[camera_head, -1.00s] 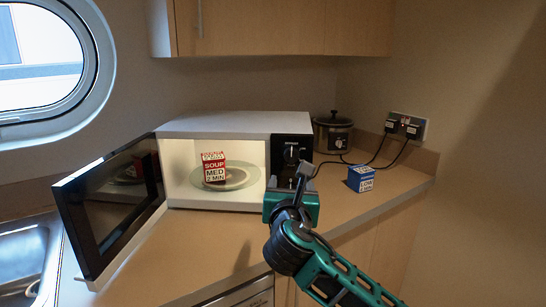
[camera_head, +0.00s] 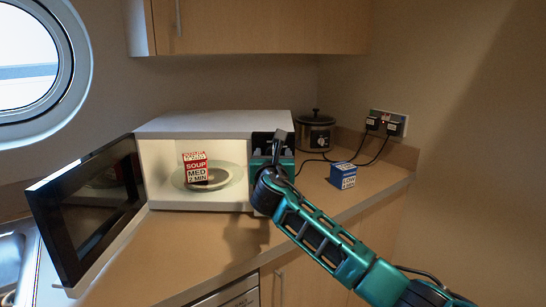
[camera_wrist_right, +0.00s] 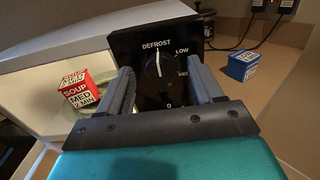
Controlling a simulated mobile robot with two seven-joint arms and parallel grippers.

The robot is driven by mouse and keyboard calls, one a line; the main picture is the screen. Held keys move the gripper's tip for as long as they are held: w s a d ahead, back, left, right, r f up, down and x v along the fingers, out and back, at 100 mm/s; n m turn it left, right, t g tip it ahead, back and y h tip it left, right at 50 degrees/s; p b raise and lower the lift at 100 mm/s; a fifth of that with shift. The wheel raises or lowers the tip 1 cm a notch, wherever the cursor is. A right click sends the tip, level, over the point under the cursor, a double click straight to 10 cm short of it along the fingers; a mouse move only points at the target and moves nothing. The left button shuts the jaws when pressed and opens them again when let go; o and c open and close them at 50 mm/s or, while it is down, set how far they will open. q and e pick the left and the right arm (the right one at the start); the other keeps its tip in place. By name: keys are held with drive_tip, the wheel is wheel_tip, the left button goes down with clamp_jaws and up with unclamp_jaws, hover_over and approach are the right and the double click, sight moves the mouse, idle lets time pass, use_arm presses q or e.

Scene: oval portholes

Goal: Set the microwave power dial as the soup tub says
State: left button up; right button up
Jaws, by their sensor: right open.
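The soup tub (camera_head: 196,170), red and white and marked "SOUP MED 2 MIN", stands on the glass turntable (camera_head: 232,176) inside the open microwave (camera_head: 215,124). It also shows in the right wrist view (camera_wrist_right: 80,92). The power dial (camera_wrist_right: 160,68) is black on the black control panel, with its white mark up toward "DEFROST". "LOW" and a partly covered label follow on its right, with "0" at the bottom. My right gripper (camera_wrist_right: 163,82) is open, its fingers either side of the dial; contact cannot be told. In the head view my right gripper (camera_head: 277,145) hides the dial. My left gripper is out of view.
The microwave door (camera_head: 90,210) stands wide open to the left. A blue and white tub (camera_head: 343,175) marked "LOW" sits right of the microwave. A dark cooker (camera_head: 316,132) stands behind it, near a wall socket (camera_head: 387,124) with cords. The front counter is clear.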

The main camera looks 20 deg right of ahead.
drive_tip(key=shift+w+d, duration=0.1)
drive_tip(key=shift+w, duration=0.3)
drive_tip(key=c, duration=1)
